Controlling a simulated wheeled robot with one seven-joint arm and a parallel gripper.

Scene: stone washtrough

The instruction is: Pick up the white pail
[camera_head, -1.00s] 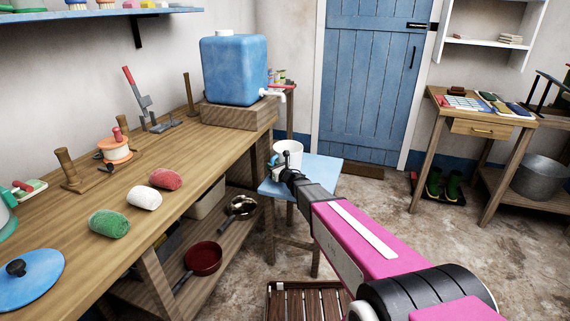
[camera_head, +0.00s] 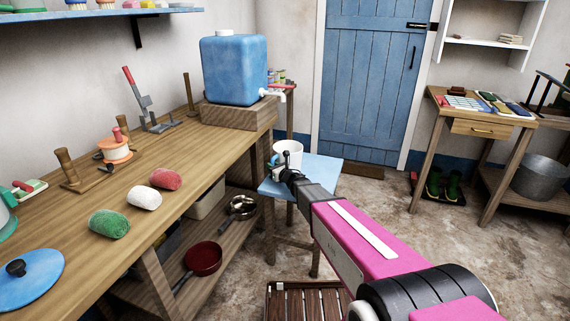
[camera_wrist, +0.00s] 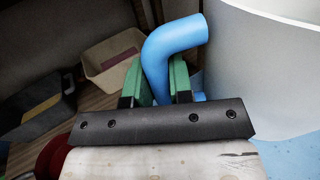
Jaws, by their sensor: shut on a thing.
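The white pail (camera_head: 291,152) stands at the blue-topped stool (camera_head: 325,171), beyond the end of my arm in the head view. In the wrist view its white wall (camera_wrist: 270,60) fills the right side. A blue curved handle (camera_wrist: 177,40) sticks out from the pail's left side. My gripper (camera_wrist: 160,80) has its green fingers on either side of this handle and is shut on it. In the head view my gripper (camera_head: 283,168) is small and partly hidden by my wrist. Whether the pail's base touches the stool cannot be told.
A wooden workbench (camera_head: 175,140) runs along the left, with a blue water tank (camera_head: 234,70) on a block. Its lower shelf holds a red pan (camera_head: 203,256) and a pale bin (camera_wrist: 112,55).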

